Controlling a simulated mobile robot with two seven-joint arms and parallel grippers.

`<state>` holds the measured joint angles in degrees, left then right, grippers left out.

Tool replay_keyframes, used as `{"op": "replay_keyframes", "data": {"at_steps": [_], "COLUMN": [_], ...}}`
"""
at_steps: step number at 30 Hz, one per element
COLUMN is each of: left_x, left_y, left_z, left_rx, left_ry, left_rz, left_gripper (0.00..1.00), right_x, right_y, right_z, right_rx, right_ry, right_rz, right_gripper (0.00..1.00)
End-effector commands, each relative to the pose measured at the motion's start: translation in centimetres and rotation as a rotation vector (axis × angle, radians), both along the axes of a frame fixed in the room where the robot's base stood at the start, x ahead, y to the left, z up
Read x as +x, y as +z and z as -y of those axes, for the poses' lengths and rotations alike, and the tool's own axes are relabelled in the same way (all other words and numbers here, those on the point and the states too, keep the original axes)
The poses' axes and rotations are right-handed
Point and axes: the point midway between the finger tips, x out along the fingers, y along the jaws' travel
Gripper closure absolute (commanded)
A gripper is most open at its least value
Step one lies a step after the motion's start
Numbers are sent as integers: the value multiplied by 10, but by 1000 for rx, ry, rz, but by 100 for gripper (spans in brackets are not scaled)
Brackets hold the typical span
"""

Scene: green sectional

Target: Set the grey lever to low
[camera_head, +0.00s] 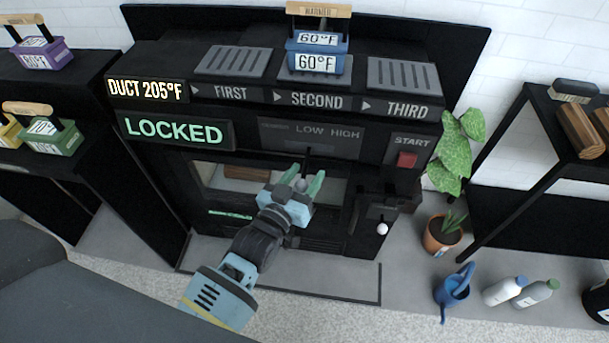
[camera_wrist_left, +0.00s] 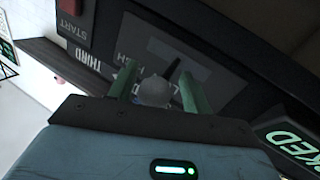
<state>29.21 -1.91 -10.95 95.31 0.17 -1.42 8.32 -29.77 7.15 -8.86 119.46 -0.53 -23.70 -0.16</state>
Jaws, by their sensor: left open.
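The grey lever's round knob (camera_wrist_left: 154,91) shows in the left wrist view, with its dark stem (camera_wrist_left: 173,69) rising behind it toward the grey plate. In the head view the dark stem (camera_head: 307,158) stands out below the plate (camera_head: 310,138) marked LOW and HIGH. My left gripper (camera_head: 304,179) is open at the lever, its two green fingers on either side of the knob. The left wrist view also shows these fingers (camera_wrist_left: 158,80) around the knob. I cannot tell whether they touch it, nor its exact setting. My right gripper is out of view.
A green LOCKED sign (camera_head: 173,130) and a DUCT 205°F display (camera_head: 147,90) are at the left. A red START button (camera_head: 407,160) is to the right. A blue box (camera_head: 317,60) stands on top at SECOND. A white-knobbed handle (camera_head: 382,229) projects at the lower right.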

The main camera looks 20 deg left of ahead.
Motion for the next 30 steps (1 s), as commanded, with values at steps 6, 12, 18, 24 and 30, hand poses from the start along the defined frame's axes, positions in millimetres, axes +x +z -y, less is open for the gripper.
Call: {"op": "replay_keyframes", "data": {"at_steps": [6,12,18,24,30], "left_x": [-17,-48,-70,-76,-76], "left_y": [-1,-1,0,1,0], "left_z": [-3,-8,-12,-13,-13], "left_rx": [1,0,-1,-1,-1], "left_ry": [1,-2,-2,-3,-3], "left_rz": [-2,-3,-1,1,1], "left_gripper": [51,51,51,51,51], "right_x": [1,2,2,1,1], "right_y": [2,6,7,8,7], "right_z": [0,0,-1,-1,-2], "right_rx": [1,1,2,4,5], "right_ry": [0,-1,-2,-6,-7], "right_rz": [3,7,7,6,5], "right_gripper": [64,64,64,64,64]}}
